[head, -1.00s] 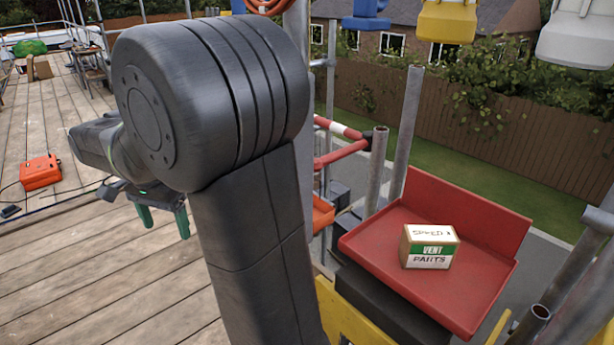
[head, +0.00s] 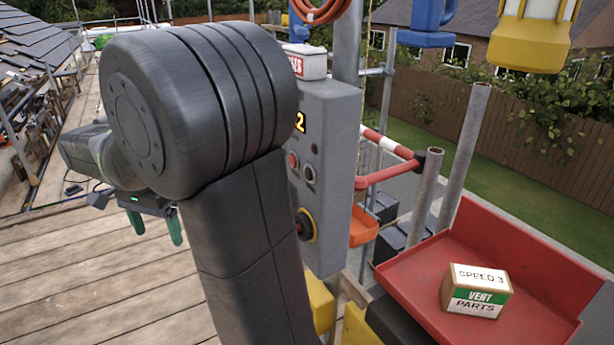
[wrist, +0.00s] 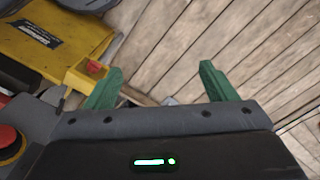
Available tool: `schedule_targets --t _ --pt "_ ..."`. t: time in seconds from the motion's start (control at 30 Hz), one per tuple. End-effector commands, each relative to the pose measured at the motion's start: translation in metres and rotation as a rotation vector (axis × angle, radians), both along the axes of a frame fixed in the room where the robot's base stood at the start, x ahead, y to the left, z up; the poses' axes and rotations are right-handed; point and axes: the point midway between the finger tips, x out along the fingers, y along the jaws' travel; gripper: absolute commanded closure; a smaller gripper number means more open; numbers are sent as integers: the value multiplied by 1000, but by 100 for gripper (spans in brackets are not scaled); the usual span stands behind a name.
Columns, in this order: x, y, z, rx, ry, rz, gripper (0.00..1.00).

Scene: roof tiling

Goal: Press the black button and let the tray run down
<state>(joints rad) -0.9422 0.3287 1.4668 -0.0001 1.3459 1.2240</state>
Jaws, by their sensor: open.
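The red tray (head: 412,285) stands at the right in the head view, with a small carton (head: 477,291) marked "SPEED 3" and "VENT PARTS" on it. A grey control box (head: 336,205) stands left of the tray, partly behind my arm. It carries a red button (head: 293,160), a dark button in a pale ring (head: 310,174) and a larger knob on a yellow ring (head: 305,226). I cannot tell for sure which is the black button. My gripper (head: 155,226) is open and empty over the planks, left of the box and apart from it. Its green fingers also show in the wrist view (wrist: 162,70).
A striped red and white rail (head: 390,145) and scaffold poles (head: 464,150) stand behind the tray. An orange bin (head: 363,226) hangs beside the control box. The wrist view shows a yellow plate (wrist: 50,45) and a red knob (wrist: 10,138) at left. Plank deck (head: 90,270) lies clear at left.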

Motion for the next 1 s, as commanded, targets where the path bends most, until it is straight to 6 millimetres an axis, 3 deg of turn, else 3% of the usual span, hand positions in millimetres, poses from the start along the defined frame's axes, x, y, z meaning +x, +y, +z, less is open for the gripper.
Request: schedule_targets --t 0.27,0.6,0.67,1.0 --pt "0 0 0 0 0 0 24" --pt "0 0 0 0 0 0 91" --pt "0 0 0 0 0 0 100" --pt "0 0 0 0 0 0 100"
